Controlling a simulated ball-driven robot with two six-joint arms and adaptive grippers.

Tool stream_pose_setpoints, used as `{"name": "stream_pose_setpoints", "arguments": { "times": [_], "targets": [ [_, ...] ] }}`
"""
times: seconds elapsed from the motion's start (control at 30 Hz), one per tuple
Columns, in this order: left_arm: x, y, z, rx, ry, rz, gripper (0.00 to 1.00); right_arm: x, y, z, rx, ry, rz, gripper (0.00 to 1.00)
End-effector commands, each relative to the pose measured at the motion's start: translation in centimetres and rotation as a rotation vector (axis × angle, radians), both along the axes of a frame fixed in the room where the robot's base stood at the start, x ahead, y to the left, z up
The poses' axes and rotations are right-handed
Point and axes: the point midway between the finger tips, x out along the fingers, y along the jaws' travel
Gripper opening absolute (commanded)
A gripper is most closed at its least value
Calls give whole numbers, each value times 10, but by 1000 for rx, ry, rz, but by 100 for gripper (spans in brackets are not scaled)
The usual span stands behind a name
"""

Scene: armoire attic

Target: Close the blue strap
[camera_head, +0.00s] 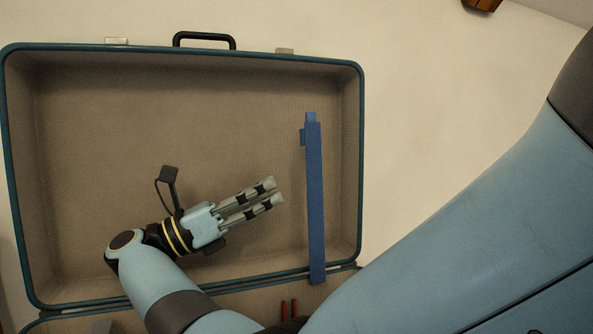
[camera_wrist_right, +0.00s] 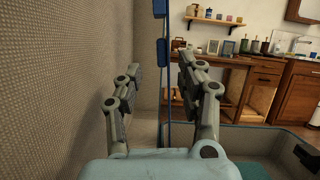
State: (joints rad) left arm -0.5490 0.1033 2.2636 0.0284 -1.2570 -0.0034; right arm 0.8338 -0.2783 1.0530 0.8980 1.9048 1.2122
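The blue strap (camera_head: 315,200) runs nearly upright along the right side of the open suitcase lid (camera_head: 150,100), with a small blue tab (camera_head: 303,136) near its top. Its lower end reaches the lid's bottom edge. My right gripper (camera_head: 275,192) is inside the lid area, left of the strap, fingers pointing right towards it. The fingers are apart with nothing between them. In the right wrist view the open gripper (camera_wrist_right: 160,75) shows the strap (camera_wrist_right: 168,85) edge-on as a thin line beyond the fingers. My left gripper is not in view.
The lid's teal rim (camera_head: 362,150) and black handle (camera_head: 204,35) frame the space. The suitcase's lower half (camera_wrist_right: 265,130) shows at lower right in the wrist view. A wooden cabinet (camera_wrist_right: 260,75) stands beyond. Two small red pieces (camera_head: 289,308) show at the lower edge.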

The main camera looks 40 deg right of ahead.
Motion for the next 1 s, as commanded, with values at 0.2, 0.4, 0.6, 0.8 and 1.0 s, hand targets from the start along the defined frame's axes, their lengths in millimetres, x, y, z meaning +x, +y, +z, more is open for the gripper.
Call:
{"name": "stream_pose_setpoints", "arguments": {
  "times": [0.2,0.4,0.6,0.8,1.0],
  "targets": [
    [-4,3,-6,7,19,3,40,-11,-38,20,-4,-6,-2,38],
    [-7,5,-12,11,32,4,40,-19,-70,32,-5,-2,-1,38],
    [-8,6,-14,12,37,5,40,-23,-87,39,-3,0,0,38],
    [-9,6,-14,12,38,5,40,-23,-89,39,-3,1,1,38],
    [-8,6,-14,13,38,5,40,-23,-88,39,-3,1,1,25]
  ]
}}
